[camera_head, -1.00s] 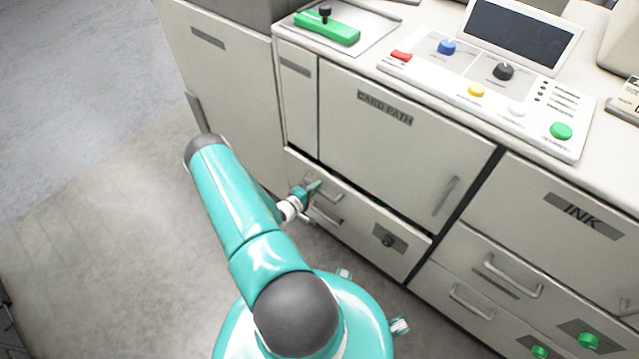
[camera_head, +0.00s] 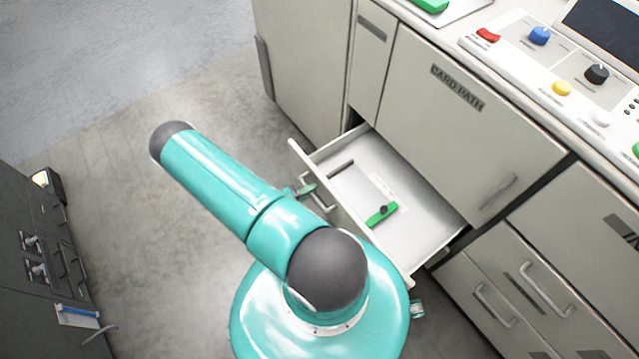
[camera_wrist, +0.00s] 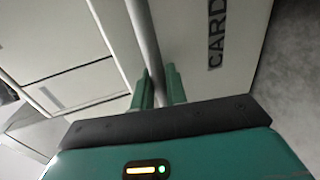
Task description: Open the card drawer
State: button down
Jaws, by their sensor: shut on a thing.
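The card drawer (camera_head: 425,222) stands pulled out from the cabinet below the CARD PATH door. Its white inside shows, with a green piece with a dark knob (camera_head: 381,214) and a dark bar (camera_head: 341,169) lying in it. My gripper (camera_head: 306,190) is at the drawer's front, partly hidden behind my arm. In the wrist view my gripper's two green fingers (camera_wrist: 159,88) are shut on the drawer's bar handle (camera_wrist: 146,45), one finger on each side. The lettering CARD (camera_wrist: 216,32) shows on the drawer front beside it.
The CARD PATH door (camera_head: 470,110) is shut above the drawer. Other drawers with handles (camera_head: 545,290) are shut at the right. A dark cabinet (camera_head: 40,270) stands at the far left. Bare floor (camera_head: 130,190) lies between.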

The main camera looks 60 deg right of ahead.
jog(key=shift+a, duration=0.15)
jog(key=shift+w, duration=0.1)
jog(key=c, duration=1.5)
grip_release()
jog(key=shift+a, duration=0.1)
jog(key=v, duration=1.3)
jog(key=shift+w+a+r, duration=0.1)
jog(key=shift+w+a, duration=0.1)
jog(key=shift+a, duration=0.1)
